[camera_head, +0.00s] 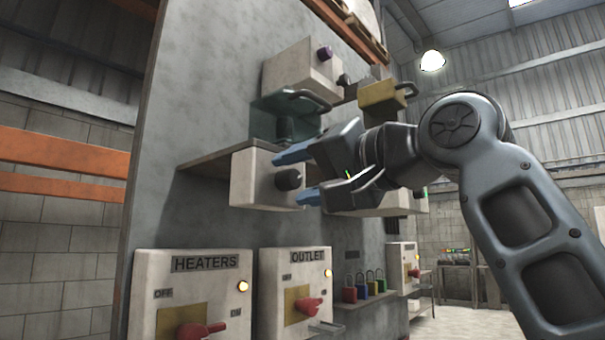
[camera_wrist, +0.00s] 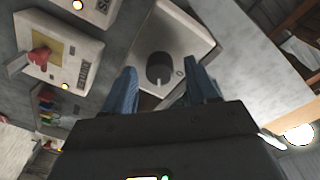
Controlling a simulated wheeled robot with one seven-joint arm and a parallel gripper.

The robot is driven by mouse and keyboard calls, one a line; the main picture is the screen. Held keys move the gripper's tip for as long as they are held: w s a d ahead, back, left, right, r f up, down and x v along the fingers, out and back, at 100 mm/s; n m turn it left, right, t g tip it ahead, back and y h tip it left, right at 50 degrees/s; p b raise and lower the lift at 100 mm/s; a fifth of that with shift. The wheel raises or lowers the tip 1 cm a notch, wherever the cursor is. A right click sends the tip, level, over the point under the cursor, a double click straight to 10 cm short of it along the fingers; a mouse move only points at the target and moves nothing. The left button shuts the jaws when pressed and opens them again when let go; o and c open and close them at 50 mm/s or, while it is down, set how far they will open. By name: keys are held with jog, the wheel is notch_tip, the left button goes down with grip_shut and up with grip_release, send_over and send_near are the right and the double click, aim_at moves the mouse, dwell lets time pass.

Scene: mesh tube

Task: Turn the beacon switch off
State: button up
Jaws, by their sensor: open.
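A pale box with a black rotary knob (camera_head: 289,180) is fixed to the grey panel, below a shelf. I can read no BEACON label on it or elsewhere. My gripper (camera_head: 300,174) is open, its two blue fingers pointing at this box, one above the knob and one below it in the head view. In the wrist view the knob (camera_wrist: 159,68) shows between and just beyond the fingertips of my gripper (camera_wrist: 162,77). I cannot tell whether a finger touches it. Part of the box is hidden behind the fingers.
The HEATERS box (camera_head: 190,295) and OUTLET box (camera_head: 293,290), each with a red handle and lit lamp, sit below. Several coloured padlocks (camera_head: 364,287) stand to their right. A teal case (camera_head: 285,118) is on the shelf (camera_head: 215,152) above. Another knobbed box (camera_head: 302,67) is higher.

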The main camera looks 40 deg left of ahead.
jog(key=shift+c, duration=0.3)
jog(key=c, duration=1)
jog(key=shift+n, duration=0.3)
jog(key=n, duration=0.5)
jog(key=shift+f+n, duration=0.1)
jog(key=shift+n, duration=0.2)
jog(key=n+b, duration=0.1)
jog(key=n, duration=0.4)
jog(key=shift+n+y+b, duration=0.3)
jog(key=shift+n+b, duration=0.05)
jog(key=shift+n, duration=0.05)
jog(key=o, duration=1.1)
jog(key=shift+g, duration=0.3)
jog(key=shift+c, duration=0.2)
